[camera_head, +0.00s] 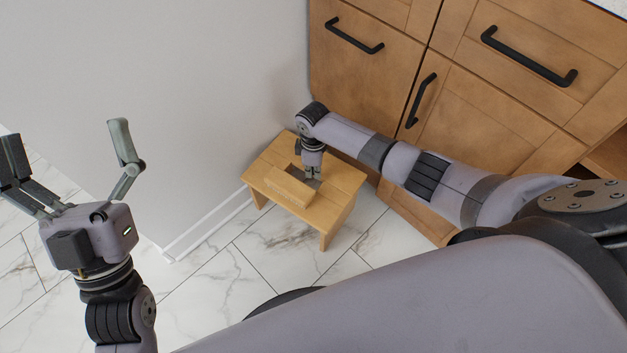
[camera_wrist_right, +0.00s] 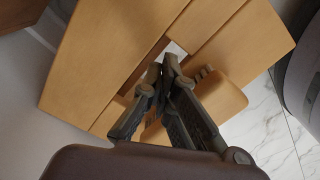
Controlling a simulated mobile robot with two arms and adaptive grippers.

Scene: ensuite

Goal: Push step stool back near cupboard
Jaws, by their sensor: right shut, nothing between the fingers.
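The step stool (camera_head: 342,181) is a small light-wood stool standing upright on the floor, in the corner between the white wall and the wooden cupboard (camera_head: 368,75). Its far side is close to the cupboard front; I cannot tell whether they touch. My right gripper (camera_head: 312,176) points down at the slot in the stool's top, fingers shut and empty. In the right wrist view the stool top (camera_wrist_right: 110,60) fills the upper part, and the fingertips (camera_wrist_right: 161,72) are at the slot; their depth is unclear. My left gripper (camera_head: 70,150) is open and empty, away from the stool.
A lighter wooden piece (camera_head: 289,187) shows on the stool top beside the right fingers. The cupboard has black bar handles (camera_head: 421,100). A white baseboard (camera_head: 208,228) runs along the wall. The marble-tile floor (camera_head: 215,285) in front of the stool is clear.

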